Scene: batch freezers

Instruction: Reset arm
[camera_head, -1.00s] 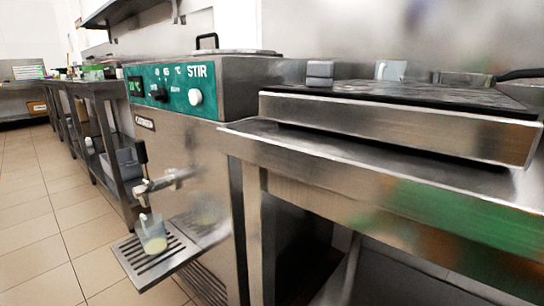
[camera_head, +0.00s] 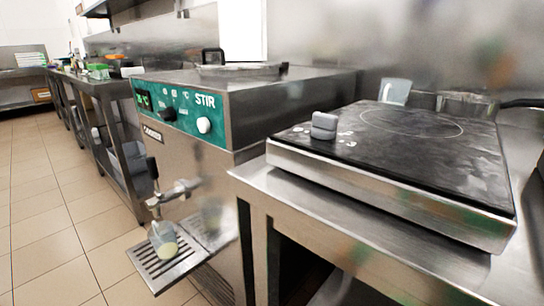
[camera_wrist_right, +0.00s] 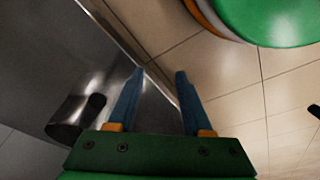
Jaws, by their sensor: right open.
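My right gripper (camera_wrist_right: 155,100) shows in the right wrist view, with two blue fingers held apart and nothing between them. Beyond its fingertips are a metal panel edge and floor tiles. Neither gripper shows in the head view. The batch freezer (camera_head: 190,160) stands at the centre left, with a green STIR control panel (camera_head: 180,112) and a metal tap (camera_head: 178,192). A clear cup (camera_head: 162,240) with yellowish contents stands on the drip tray (camera_head: 170,268) under the tap.
Tiled floor (camera_head: 50,210) is open at left. A dark cylindrical part (camera_wrist_right: 75,117) sticks out in the wrist view.

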